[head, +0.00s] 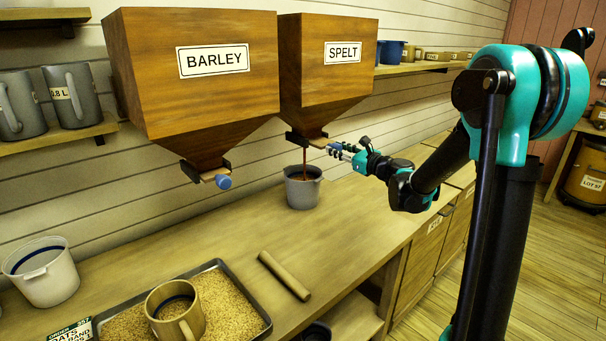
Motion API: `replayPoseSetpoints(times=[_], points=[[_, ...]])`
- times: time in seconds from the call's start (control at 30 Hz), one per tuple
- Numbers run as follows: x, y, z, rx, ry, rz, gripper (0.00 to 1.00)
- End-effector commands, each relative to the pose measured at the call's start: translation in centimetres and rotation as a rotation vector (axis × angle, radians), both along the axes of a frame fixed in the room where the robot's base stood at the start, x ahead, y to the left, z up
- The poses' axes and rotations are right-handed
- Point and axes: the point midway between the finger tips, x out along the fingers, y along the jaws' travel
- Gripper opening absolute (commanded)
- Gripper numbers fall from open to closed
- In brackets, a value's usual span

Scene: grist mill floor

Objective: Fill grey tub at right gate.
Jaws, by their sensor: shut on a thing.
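The grey tub (303,188) stands upright on the bench under the right hopper, marked SPELT (325,75). A thin brown stream (304,159) falls from the hopper's gate (309,139) into the tub. The level inside the tub is hard to make out. My gripper (338,150) reaches in from the right, above the tub and apart from it. It is shut on the blue knob of the right gate, which its fingers mostly hide. The left hopper, marked BARLEY (185,80), has its own blue gate knob (223,182) and no stream under it.
A tray (262,318) of grain with a tan mug (180,315) stands at the front left. A white tub (42,272) is at the far left and a wooden stick (284,275) lies on the bench. Grey jugs (72,97) stand on the left shelf.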

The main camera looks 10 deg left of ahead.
Motion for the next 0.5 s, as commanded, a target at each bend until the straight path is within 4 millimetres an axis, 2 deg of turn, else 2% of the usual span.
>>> replayPoseSetpoints(times=[0.37,0.5], points=[[0.12,-0.05,0.02,0.000,0.000,-0.003,0.00],[0.62,0.68,0.02,0.000,0.000,-0.001,0.00]])
